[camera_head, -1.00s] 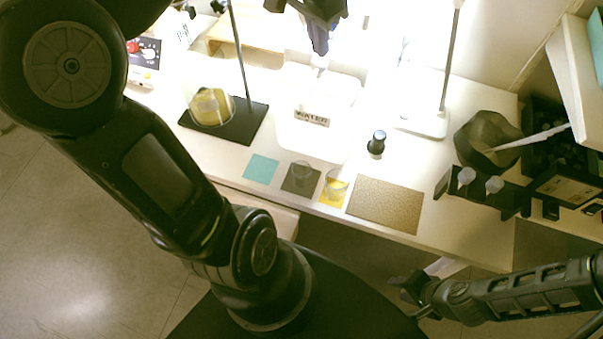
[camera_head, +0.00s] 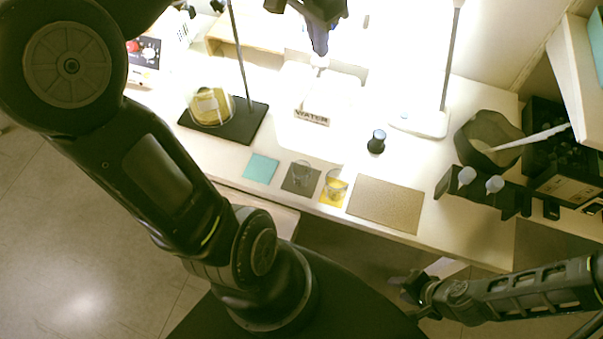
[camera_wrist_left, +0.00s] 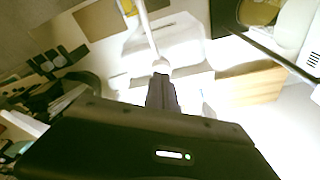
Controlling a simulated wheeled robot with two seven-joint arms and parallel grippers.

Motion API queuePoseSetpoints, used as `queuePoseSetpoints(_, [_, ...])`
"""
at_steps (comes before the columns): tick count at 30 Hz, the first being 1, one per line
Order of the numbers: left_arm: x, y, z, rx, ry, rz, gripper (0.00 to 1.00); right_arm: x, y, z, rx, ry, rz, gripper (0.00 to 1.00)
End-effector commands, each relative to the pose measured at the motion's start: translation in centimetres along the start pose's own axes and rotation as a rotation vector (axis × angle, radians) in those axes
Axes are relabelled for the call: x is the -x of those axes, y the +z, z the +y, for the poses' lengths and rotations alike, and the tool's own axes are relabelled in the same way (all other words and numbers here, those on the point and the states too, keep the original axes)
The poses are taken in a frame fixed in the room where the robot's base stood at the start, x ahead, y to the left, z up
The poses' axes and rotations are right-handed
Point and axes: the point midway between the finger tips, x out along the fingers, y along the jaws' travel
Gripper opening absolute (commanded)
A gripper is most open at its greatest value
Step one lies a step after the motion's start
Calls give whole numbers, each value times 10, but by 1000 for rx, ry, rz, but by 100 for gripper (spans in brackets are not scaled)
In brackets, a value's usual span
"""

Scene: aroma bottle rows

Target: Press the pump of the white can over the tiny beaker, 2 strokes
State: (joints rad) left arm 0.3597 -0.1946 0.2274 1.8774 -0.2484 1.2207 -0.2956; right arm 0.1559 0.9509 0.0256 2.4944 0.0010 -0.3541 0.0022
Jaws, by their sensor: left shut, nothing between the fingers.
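The white can (camera_head: 326,95) with a WATER label stands on the table at upper middle, washed out by glare. Its pump head (camera_head: 320,62) is directly below the tips of my left gripper (camera_head: 318,50), which is shut with nothing between its fingers. Whether the tips touch the pump is unclear. In the left wrist view the shut fingers (camera_wrist_left: 160,84) point at the white pump area. A small clear beaker (camera_head: 302,170) stands on a grey mat, and another clear beaker (camera_head: 337,184) stands on a yellow mat. My right gripper (camera_head: 416,290) is low at right, apart from the table objects; its jaws are unclear.
A teal mat (camera_head: 261,168) and a tan mat (camera_head: 386,204) look empty. A dark small bottle (camera_head: 377,141) stands right of the can. A dark bowl (camera_head: 488,138) and a black rack (camera_head: 482,190) are right.

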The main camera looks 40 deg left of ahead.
Motion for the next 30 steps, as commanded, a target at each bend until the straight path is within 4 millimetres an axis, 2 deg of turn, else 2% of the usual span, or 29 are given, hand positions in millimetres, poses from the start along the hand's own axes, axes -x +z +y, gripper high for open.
queuePoseSetpoints(22, [-28, 6, 0, 0, 1, -2, 0, -21, 0, 8, 0, 0, 0, 36])
queuePoseSetpoints(30, [-27, 6, 0, 0, 2, -4, 0, -19, 0, 7, 0, 0, 0, 36])
